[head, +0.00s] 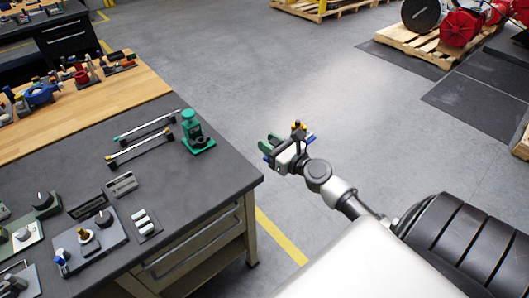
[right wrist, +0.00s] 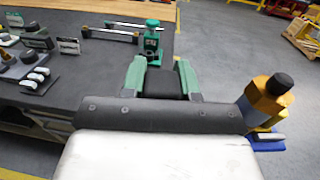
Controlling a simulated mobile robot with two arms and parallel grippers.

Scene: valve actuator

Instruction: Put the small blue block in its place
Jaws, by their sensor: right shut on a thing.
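My right gripper (head: 268,147) reaches left over the floor, just off the bench's right corner. Its green fingers also show in the right wrist view (right wrist: 161,75), with something dark between them. Small blue parts show at the gripper in the head view, and a blue piece (right wrist: 264,143) shows at its right side in the right wrist view. I take this blue for the small block, but its shape and the grip on it are mostly hidden. A yellow piece with a black top (right wrist: 267,98) stands above the blue. My left gripper is out of view.
The dark bench top (head: 165,215) holds a green valve-like part (head: 196,132), two slim bars (head: 143,140) and panels with knobs and switches (head: 91,240). A wooden-topped bench (head: 110,93) stands behind. Open floor (head: 340,110) lies beyond and right of my gripper.

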